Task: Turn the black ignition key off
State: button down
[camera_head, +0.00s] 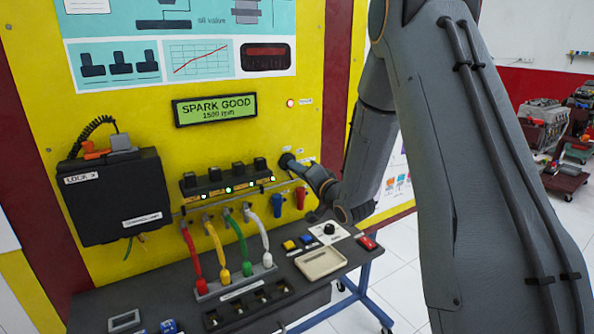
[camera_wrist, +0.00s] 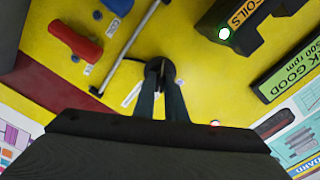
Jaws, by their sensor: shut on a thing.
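The black ignition key (camera_wrist: 158,65) is on the yellow panel in the wrist view, mostly hidden between my fingertips. In the head view its dark round switch (camera_head: 286,159) shows at the panel's right side. My gripper (camera_wrist: 161,84) is shut on the key, with one finger on each side of it. In the head view my gripper (camera_head: 297,169) reaches the panel from the right. The key's exact turn angle cannot be told. The display (camera_head: 215,108) reads SPARK GOOD, 1500 rpm, and a red lamp (camera_head: 290,103) is lit beside it.
A red handle (camera_head: 301,196) and a blue handle (camera_head: 277,204) sit just below the key. The coil row (camera_head: 226,178) with green lights is to the left. Coloured leads (camera_head: 215,248) stand on the bench (camera_head: 170,290). A black box (camera_head: 118,195) hangs at left.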

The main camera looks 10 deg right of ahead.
jog(key=n+b, duration=0.9)
jog(key=n, duration=0.2)
jog(key=shift+n, duration=0.3)
jog(key=shift+r, duration=0.1)
dwell(0.5)
jog(key=c, duration=1.8)
grip_release()
jog(key=shift+d, duration=0.1)
jog(key=b+v, duration=0.2)
jog(key=v, duration=0.5)
jog(key=shift+s, duration=0.35)
